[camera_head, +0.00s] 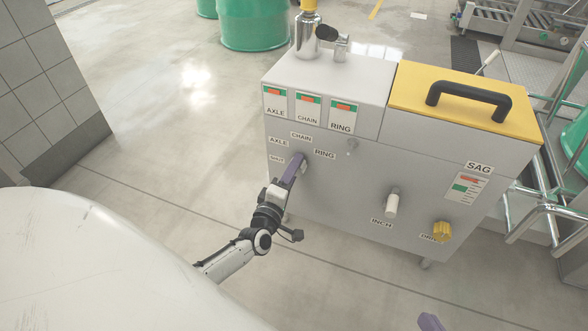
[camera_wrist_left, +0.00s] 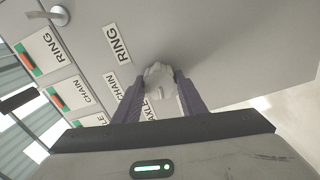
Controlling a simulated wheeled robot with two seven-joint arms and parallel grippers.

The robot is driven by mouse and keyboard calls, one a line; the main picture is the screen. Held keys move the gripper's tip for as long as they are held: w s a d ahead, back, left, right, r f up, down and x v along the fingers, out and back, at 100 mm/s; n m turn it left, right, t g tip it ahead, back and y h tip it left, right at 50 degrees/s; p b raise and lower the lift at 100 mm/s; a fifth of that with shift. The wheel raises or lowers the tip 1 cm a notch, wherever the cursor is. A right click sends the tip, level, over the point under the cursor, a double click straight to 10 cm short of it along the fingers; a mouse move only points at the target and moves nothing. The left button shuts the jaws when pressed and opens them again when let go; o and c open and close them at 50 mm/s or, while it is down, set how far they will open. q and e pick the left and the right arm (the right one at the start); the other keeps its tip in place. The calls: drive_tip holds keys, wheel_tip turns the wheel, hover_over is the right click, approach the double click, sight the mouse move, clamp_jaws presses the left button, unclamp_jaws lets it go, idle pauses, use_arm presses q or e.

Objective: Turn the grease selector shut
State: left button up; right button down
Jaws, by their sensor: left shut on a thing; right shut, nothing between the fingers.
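The grease selector is a pale knob (camera_wrist_left: 160,76) on the front of the grey cabinet (camera_head: 350,185), ringed by the labels AXLE, CHAIN, RING and a small one (camera_head: 276,159) that reads like SHUT. My left gripper (camera_head: 298,162) reaches the knob from the front and covers most of it in the head view. In the left wrist view its purple fingers (camera_wrist_left: 160,92) are shut on the knob, one on each side. Which label the knob points to cannot be told. The purple fingertips of my right gripper (camera_head: 430,321) show at the bottom edge, shut and apart from the cabinet.
A white INCH handle (camera_head: 391,205) and a yellow knob (camera_head: 442,231) stick out to the right of the selector. A yellow lid (camera_head: 465,100) with a black handle and a metal bottle (camera_head: 307,38) are on top. Metal rails (camera_head: 535,215) stand at right. The floor at left is clear.

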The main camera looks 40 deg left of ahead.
use_arm(q)
drive_tip(key=shift+f, duration=0.1)
use_arm(e)
drive_tip(key=shift+f, duration=0.1)
use_arm(q)
drive_tip(key=o, duration=1)
drive_tip(key=shift+s, duration=0.2)
drive_tip(key=p+v, duration=0.3)
drive_tip(key=v, duration=0.7)
drive_tip(key=shift+d, duration=0.15)
use_arm(e)
drive_tip(key=d+f, duration=0.1)
drive_tip(key=f+g+h, duration=0.1)
drive_tip(key=shift+s+d+f+h, duration=0.2)
drive_tip(key=shift+d+f+h, duration=0.1)
drive_tip(key=shift+d+f, duration=0.1)
drive_tip(key=shift+w+r, duration=0.1)
drive_tip(key=shift+r, duration=0.05)
